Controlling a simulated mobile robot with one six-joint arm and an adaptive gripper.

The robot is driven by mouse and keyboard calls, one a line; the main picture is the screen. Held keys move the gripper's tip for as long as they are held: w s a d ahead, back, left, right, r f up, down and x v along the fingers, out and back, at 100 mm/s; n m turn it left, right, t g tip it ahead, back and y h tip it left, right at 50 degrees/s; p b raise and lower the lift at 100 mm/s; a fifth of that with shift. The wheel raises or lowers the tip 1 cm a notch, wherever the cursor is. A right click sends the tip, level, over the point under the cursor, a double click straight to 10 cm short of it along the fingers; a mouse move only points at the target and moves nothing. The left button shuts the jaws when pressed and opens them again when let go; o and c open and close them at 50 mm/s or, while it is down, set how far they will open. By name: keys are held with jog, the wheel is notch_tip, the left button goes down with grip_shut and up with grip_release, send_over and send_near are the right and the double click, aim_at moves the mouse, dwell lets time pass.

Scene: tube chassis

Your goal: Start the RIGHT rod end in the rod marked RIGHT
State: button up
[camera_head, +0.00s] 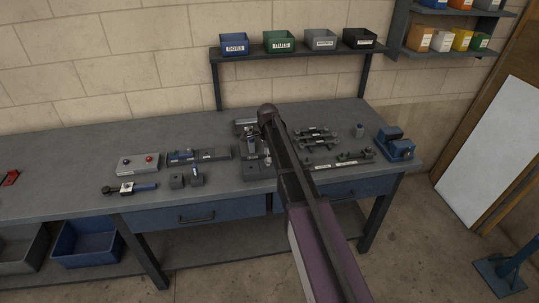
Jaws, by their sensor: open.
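My arm reaches over the middle of the workbench. My gripper (251,138) shows only as a small dark shape below the wrist, among dark fixtures, and its fingers are hard to make out. I see nothing clearly held in it. Right of my arm, dark rod-like parts (315,134) lie across supports. In front of them a long dark part (342,161) lies on a labelled base. The labels are too small to read, so I cannot tell which rod is marked RIGHT. I cannot pick out the RIGHT rod end for certain; my arm hides part of this area.
Labelled bins (280,42) stand on the shelf behind. The bench's left part is mostly clear.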

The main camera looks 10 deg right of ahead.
aim_at(268, 165)
jog(key=shift+f+b, duration=0.9)
jog(key=shift+f, duration=0.35)
grip_shut()
